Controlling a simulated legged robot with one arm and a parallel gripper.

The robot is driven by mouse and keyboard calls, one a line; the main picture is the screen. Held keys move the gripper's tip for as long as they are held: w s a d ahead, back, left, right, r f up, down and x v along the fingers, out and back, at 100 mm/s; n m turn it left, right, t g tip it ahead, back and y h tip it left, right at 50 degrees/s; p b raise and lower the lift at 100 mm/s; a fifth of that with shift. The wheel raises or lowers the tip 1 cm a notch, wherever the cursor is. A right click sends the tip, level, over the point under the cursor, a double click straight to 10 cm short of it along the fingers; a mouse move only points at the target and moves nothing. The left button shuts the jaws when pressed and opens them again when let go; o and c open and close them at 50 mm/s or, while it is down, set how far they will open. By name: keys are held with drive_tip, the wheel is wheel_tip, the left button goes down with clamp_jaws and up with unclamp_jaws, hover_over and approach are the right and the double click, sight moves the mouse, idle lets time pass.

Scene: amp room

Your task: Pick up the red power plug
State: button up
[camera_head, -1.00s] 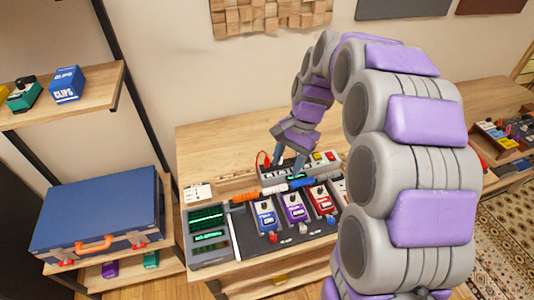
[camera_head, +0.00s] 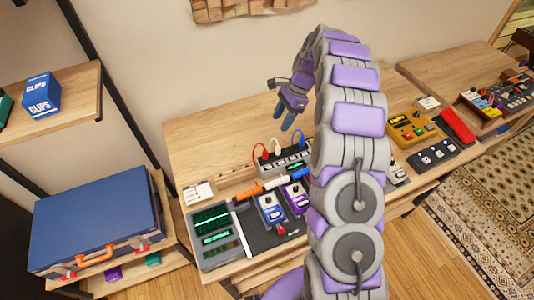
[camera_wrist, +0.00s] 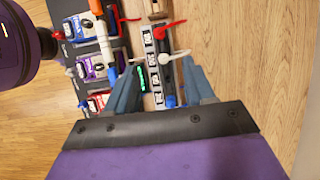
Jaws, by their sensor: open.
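The red power plug (camera_head: 264,154) sits at the left end of a grey power strip (camera_head: 285,164), its red cable curving up. In the wrist view the red plug (camera_wrist: 160,33) is at the top of the strip (camera_wrist: 149,62), beyond my fingertips. A white plug (camera_head: 276,148) and a blue plug (camera_head: 298,138) stand along the same strip. My gripper (camera_head: 283,117) is open and empty, raised above and behind the strip. In the wrist view its fingers (camera_wrist: 163,80) straddle the strip's middle, with the white plug (camera_wrist: 166,59) just ahead and the blue plug (camera_wrist: 169,100) between them.
A pedalboard (camera_head: 246,218) with blue and purple pedals lies in front of the strip. My arm hides part of the bench to the right. A blue case (camera_head: 95,220) stands on the left shelf. Bare wood (camera_head: 215,135) lies behind the strip.

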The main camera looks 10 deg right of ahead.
drive_tip(key=b, duration=0.2)
hover_over(265, 152)
drive_tip(key=w+d, duration=0.1)
wheel_tip(265, 152, down, 9)
drive_tip(key=shift+d+f, duration=0.45)
drive_tip(key=shift+f, duration=0.4)
drive_tip(key=b+x, duration=0.1)
drive_tip(key=x, duration=0.4)
drive_tip(key=shift+a+b, duration=0.1)
drive_tip(key=shift+b, duration=0.2)
drive_tip(key=shift+d+r, duration=0.1)
drive_tip(key=shift+d, duration=0.15)
drive_tip(key=shift+c, duration=0.7)
drive_tip(key=shift+d, duration=0.15)
drive_tip(key=c, duration=0.3)
clamp_jaws()
